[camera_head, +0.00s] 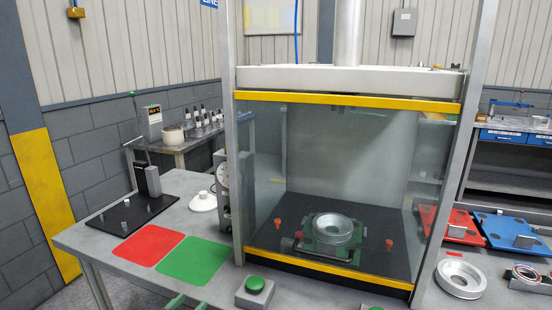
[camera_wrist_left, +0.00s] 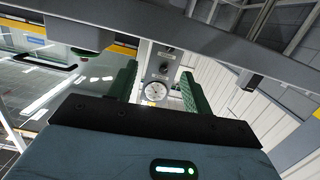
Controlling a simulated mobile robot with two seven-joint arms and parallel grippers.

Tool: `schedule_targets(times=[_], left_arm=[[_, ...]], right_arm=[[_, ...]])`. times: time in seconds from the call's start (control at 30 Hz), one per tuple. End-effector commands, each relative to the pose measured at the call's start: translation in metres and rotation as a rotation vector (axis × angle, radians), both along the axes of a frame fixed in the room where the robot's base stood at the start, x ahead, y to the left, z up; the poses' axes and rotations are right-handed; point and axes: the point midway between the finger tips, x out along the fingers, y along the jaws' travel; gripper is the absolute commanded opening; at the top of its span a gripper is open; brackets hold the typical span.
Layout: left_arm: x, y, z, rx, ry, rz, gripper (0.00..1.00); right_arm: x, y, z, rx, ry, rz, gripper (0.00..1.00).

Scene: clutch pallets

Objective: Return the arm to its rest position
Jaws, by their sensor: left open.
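My left gripper (camera_head: 187,303) shows only its green fingertips at the bottom edge of the head view, in front of the green mat. In the left wrist view my left gripper (camera_wrist_left: 157,88) has its two green fingers spread apart, with nothing between them. A round dial gauge (camera_wrist_left: 156,91) shows beyond the gap. The rest of my left arm is hidden below the head view. My right gripper is in neither view.
A glass-walled press enclosure (camera_head: 350,98) stands on the bench, with a metal ring part on a green fixture (camera_head: 333,240) inside. A green button box (camera_head: 255,290) is in front. Red mat (camera_head: 148,245) and green mat (camera_head: 195,262) lie left; red (camera_head: 450,226) and blue (camera_head: 510,232) pallets lie right.

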Motion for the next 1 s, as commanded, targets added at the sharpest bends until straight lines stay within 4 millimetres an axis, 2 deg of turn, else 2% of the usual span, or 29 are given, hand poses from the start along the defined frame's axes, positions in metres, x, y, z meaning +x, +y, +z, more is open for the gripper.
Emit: schedule_targets(times=[0.03,0.2,0.37,0.5,0.7,0.8,0.9,1.0], left_arm=[[-0.017,-0.005,-0.018,-0.001,0.031,0.0,0.5],[-0.083,-0.017,-0.074,0.015,0.14,0.011,0.5],[-0.155,-0.024,-0.119,0.038,0.251,0.03,0.5],[-0.221,-0.026,-0.149,0.066,0.351,0.055,0.5],[-0.316,-0.021,-0.177,0.119,0.493,0.095,0.5],[-0.354,-0.017,-0.183,0.144,0.552,0.113,0.5],[-0.382,-0.014,-0.187,0.167,0.595,0.125,0.5],[-0.397,-0.011,-0.188,0.181,0.618,0.132,0.5]], right_arm=[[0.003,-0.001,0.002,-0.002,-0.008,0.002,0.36],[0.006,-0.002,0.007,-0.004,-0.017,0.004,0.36],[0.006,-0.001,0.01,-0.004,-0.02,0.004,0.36],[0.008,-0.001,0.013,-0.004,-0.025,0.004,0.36],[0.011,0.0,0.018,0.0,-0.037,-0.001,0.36],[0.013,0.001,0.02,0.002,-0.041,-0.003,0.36],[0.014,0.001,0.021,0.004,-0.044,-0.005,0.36],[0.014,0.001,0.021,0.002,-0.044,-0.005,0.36]])
